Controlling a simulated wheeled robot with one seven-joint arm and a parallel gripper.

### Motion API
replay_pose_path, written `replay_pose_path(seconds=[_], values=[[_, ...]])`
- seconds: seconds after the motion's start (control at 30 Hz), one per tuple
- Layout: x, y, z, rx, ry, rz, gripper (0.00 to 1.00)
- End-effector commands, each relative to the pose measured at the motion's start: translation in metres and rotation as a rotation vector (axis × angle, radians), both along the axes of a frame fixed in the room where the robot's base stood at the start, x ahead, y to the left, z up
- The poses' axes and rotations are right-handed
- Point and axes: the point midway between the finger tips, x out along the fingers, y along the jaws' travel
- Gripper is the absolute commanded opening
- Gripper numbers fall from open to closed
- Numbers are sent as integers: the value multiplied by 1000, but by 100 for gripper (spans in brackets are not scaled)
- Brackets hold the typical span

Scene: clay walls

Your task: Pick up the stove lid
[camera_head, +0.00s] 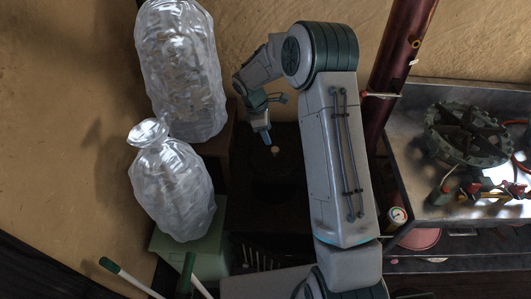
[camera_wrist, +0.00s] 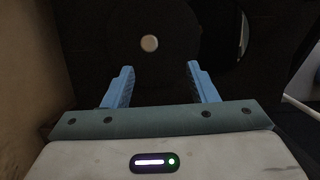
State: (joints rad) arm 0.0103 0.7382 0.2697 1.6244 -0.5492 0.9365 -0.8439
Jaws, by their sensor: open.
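The stove lid appears as a dark round disc with a small pale knob at its middle. In the wrist view the lid (camera_wrist: 172,24) lies on a dark surface, and its knob shows just beyond the fingertips. In the head view the dark lid (camera_head: 270,172) is hard to make out, but its pale knob shows below my fingertips. My gripper (camera_wrist: 160,68) is open, with its two blue fingers apart and nothing between them. In the head view my gripper (camera_head: 267,138) points down, close to the knob. Whether it touches the lid cannot be told.
A dark red pipe (camera_head: 400,50) rises at the right. Beside it is a metal counter (camera_head: 410,130) with a gas burner (camera_head: 466,134). A clay wall (camera_head: 250,15) closes the back.

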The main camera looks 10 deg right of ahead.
Motion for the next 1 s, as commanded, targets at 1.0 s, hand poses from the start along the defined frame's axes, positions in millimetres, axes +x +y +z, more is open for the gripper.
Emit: replay_pose_path(seconds=[1.0], values=[[10, -29, -88, -9, 39, 165, 52]])
